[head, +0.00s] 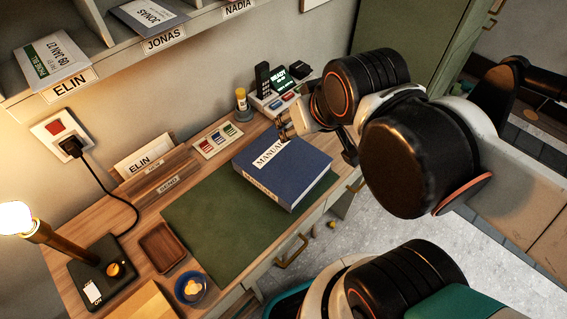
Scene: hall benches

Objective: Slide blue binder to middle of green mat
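The blue binder (290,178) lies flat on the desk, with white labels on its cover and spine; the one on top reads "MANUAL". It rests over the right part of the green mat (215,232), and the mat's left and middle area is bare. My gripper (284,132) is at the binder's far edge, close to the top label. I cannot tell whether it touches the binder. Its fingers are small in the picture and partly hidden by my wrist, so their opening is unclear.
A blue bowl (191,288), a brown tray (163,247) and a lamp base (100,268) stand left of the mat.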

